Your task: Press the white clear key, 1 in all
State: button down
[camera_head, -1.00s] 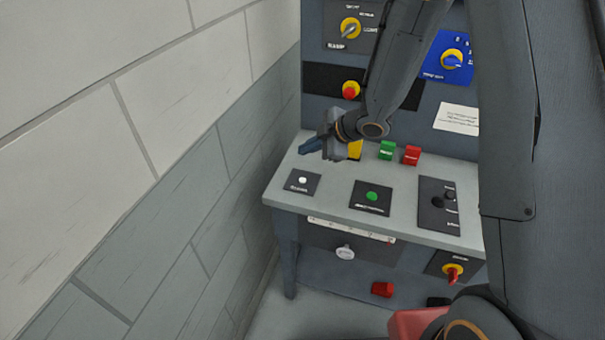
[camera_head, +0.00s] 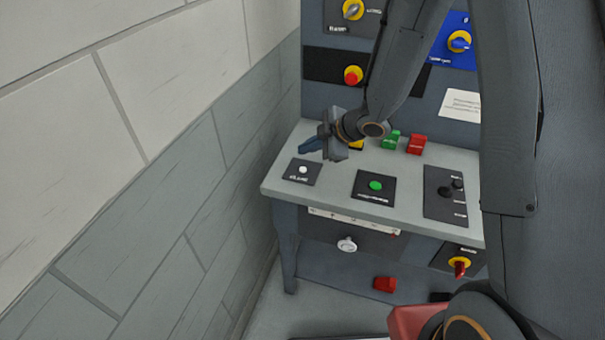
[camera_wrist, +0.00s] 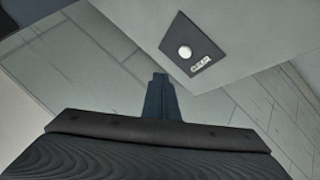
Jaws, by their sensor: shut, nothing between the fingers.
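The white clear key (camera_head: 303,169) is a small round button on a dark plate at the left end of the grey bench top. It also shows in the wrist view (camera_wrist: 185,52), above and right of my fingertips, with lettering beside it. My gripper (camera_head: 308,147) is shut and empty, just behind and above the key in the head view. In the wrist view my fingers (camera_wrist: 160,82) point toward the edge of the bench, apart from the key. The gap in height between fingers and key is hard to tell.
A green button (camera_head: 375,186) and a black selector plate (camera_head: 445,212) lie right of the key. Green (camera_head: 391,140) and red (camera_head: 417,145) blocks stand at the back of the bench. A brick wall (camera_head: 170,180) is close on the left.

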jog(key=shift+f+b, duration=1.5)
jog(key=shift+f, duration=0.7)
jog(key=shift+f, duration=0.1)
jog(key=shift+f, duration=0.3)
jog(key=shift+f+b, duration=0.45)
jog(key=shift+b, duration=0.05)
dwell(0.8)
jog(key=shift+r, duration=0.1)
jog(key=shift+r+p, duration=0.75)
jog(key=shift+p, duration=0.1)
notch_tip(320, 180, up, 5)
jog(key=p, duration=0.4)
jog(key=shift+p, duration=0.35)
